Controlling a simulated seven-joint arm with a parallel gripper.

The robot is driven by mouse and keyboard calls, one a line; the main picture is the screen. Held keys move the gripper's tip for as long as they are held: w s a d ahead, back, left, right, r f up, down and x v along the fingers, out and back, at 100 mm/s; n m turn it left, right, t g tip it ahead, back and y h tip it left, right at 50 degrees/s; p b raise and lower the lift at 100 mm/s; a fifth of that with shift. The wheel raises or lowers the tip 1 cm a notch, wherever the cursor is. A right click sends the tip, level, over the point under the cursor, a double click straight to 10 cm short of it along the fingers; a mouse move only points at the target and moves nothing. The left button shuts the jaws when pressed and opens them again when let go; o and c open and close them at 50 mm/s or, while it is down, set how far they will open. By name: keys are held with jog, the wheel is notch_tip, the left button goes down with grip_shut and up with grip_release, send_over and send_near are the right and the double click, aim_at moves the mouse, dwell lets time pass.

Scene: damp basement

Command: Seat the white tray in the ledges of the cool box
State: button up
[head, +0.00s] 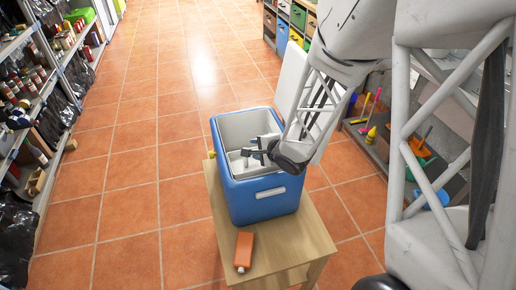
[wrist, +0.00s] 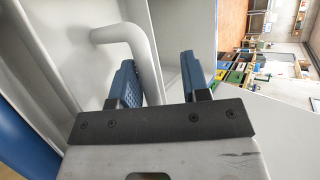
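The blue cool box (head: 262,203) stands open on a wooden table, with its pale lid (head: 290,85) raised on the right side. The white tray (head: 237,162) appears inside the box, low between its pale walls; most of it is hidden by my gripper and the near rim, and I cannot tell whether it rests level on the ledges. My gripper (head: 252,153) reaches into the box from the right. In the wrist view, a white bent tube handle (wrist: 149,60) passes between the blue fingers of my gripper (wrist: 158,80). A gap shows beside the right finger, so the gripper looks open around the handle.
An orange flask (head: 244,251) lies on the near part of the wooden table (head: 277,262). Shelves of bottles (head: 35,100) line the left, and low shelves with colourful tools stand at the right. The tiled floor left of the table is clear.

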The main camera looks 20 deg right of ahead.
jog(key=shift+r, duration=0.7)
jog(key=v, duration=1.2)
jog(key=shift+f, duration=0.2)
jog(key=s+d+r+n+g+h, duration=0.1)
jog(key=s+r+n+h, duration=0.15)
jog(key=r+h, duration=0.2)
jog(key=s+d+r+n+g+h, duration=0.2)
jog(key=r+n+h, duration=0.1)
jog(key=r+n, duration=0.15)
jog(key=s+a+r+n+g+y, duration=0.1)
jog(key=s+a+r+n+g, duration=0.1)
jog(key=s, duration=0.5)
jog(key=s+a+r+n+g+y, duration=0.1)
jog(key=s+a+r+n+g, duration=0.2)
jog(key=s+a+r+n, duration=0.2)
jog(key=shift+s+a+n, duration=0.7)
jog(key=shift+s+n, duration=0.1)
jog(key=shift+s, duration=0.2)
